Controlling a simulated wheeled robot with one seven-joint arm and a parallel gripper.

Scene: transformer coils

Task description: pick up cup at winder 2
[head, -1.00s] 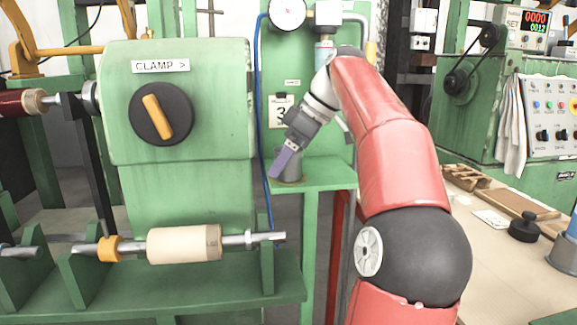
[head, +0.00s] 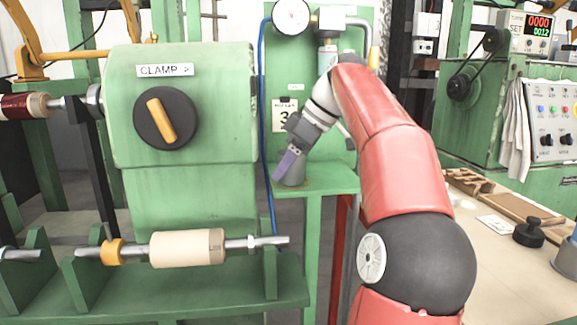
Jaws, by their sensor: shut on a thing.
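A grey cup (head: 297,173) stands on a small green shelf (head: 322,183) beside the green machine. My gripper (head: 285,166) comes down from the upper right, tilted, with a purple finger at the cup's left side. It is shut on the cup, and the cup appears upright at shelf level. The gripper hides part of the cup. I cannot tell whether the cup's base still touches the shelf.
A card with a 3 (head: 286,116) hangs behind the gripper, under a pressure gauge (head: 291,16). A blue hose (head: 265,120) runs close on the left. The CLAMP machine housing (head: 215,110) stands left. A workbench (head: 500,260) with loose items lies right.

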